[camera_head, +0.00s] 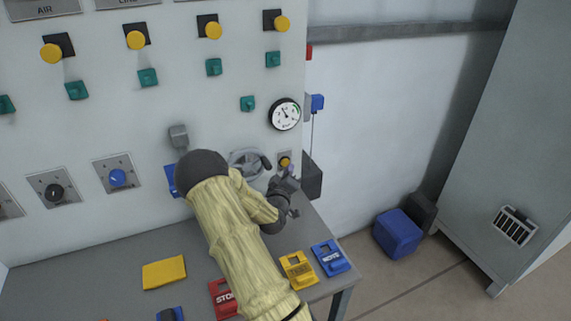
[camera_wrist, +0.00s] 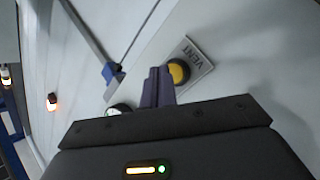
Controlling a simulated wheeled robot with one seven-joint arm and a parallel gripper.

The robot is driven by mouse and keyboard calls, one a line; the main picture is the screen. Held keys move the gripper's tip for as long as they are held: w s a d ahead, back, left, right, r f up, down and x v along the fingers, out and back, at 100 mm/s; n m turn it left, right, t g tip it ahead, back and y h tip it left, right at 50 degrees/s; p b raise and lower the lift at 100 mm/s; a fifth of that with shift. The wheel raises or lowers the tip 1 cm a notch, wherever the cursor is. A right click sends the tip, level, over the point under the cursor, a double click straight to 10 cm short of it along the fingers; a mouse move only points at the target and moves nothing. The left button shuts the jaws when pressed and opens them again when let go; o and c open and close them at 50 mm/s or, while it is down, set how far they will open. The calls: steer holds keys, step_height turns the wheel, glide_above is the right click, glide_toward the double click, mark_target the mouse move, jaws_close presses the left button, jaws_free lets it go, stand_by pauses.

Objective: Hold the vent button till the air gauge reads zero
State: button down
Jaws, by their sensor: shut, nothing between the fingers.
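The vent button is a yellow round button on a grey plate marked VENT. It shows in the head view (camera_head: 285,162) low on the panel's right side and in the wrist view (camera_wrist: 179,72). My gripper (camera_head: 289,178) is shut and empty, its dark purple fingertips (camera_wrist: 158,76) close beside the button. I cannot tell whether they touch it. The air gauge (camera_head: 284,114) is a white dial with a black rim just above the button. Its needle points to the upper left, but its figures are too small to read. The gauge is partly hidden behind my gripper in the wrist view.
Above are yellow knobs (camera_head: 136,40) and green switches (camera_head: 148,77) on the panel. A grey coiled hose (camera_head: 246,162) hangs beside my wrist. Red, yellow and blue lockout tags (camera_head: 330,258) lie on the bench below. A blue box (camera_head: 397,234) stands on the floor at right.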

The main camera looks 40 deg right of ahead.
steer(key=shift+w, duration=0.1)
stand_by(0.7)
steer(key=shift+w+d, duration=0.1)
steer(key=shift+w, duration=0.2)
steer(key=shift+w+b, duration=0.4)
steer(key=shift+w, duration=0.05)
stand_by(1.6)
steer(key=shift+s, duration=0.85)
steer(key=s, duration=0.2)
steer(key=s+a, duration=0.1)
steer(key=s, duration=0.1)
steer(key=shift+s+a+b, duration=0.2)
steer(key=shift+s+b, duration=0.2)
stand_by(0.6)
